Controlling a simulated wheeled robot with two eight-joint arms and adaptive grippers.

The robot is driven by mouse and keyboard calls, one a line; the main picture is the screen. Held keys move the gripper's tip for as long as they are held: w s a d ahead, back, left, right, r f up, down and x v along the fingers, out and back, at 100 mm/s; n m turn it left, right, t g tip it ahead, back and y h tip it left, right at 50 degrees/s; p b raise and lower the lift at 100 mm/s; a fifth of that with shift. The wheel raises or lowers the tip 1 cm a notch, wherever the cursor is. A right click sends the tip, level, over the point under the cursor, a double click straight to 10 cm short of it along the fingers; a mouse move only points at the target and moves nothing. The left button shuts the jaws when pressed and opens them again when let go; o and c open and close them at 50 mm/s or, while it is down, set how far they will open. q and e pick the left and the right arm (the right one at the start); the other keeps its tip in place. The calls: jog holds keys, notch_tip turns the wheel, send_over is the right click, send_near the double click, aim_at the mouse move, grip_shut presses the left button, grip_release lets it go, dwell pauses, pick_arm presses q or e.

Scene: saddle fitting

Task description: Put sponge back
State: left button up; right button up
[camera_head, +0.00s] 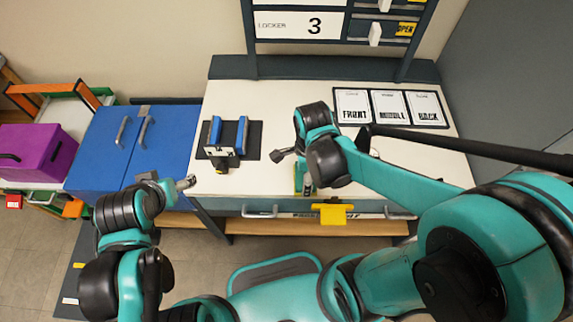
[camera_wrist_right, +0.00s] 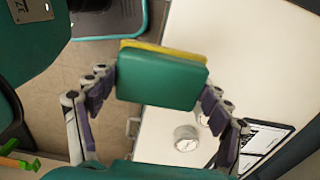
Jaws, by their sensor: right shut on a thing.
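A sponge (camera_wrist_right: 160,78) with a green body and a yellow layer is in the right wrist view. My right gripper (camera_wrist_right: 157,92) is shut on it, with purple finger pads at its two sides. In the head view the sponge (camera_head: 298,178) shows as a narrow green and yellow strip near the table's front edge, partly hidden by my right wrist. A yellow holder-like piece (camera_head: 333,213) hangs at the table's front edge, to the right of the sponge. My left gripper (camera_head: 186,182) is off the table's left front; its fingers are too small to judge.
The white table (camera_head: 280,100) carries a black fixture with blue blocks (camera_head: 230,137) and several labelled cards (camera_head: 390,107). Round silver parts (camera_wrist_right: 187,138) show in the wrist view. A blue cabinet (camera_head: 100,150) and purple box (camera_head: 35,150) stand left. The table's middle back is clear.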

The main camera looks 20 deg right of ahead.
jog(key=b, duration=0.5)
send_over(286, 168)
notch_tip(286, 168, down, 7)
notch_tip(286, 168, down, 4)
jog(key=shift+f+b, duration=0.1)
jog(key=shift+b, duration=0.7)
jog(key=shift+f, duration=0.1)
jog(key=o, duration=1.2)
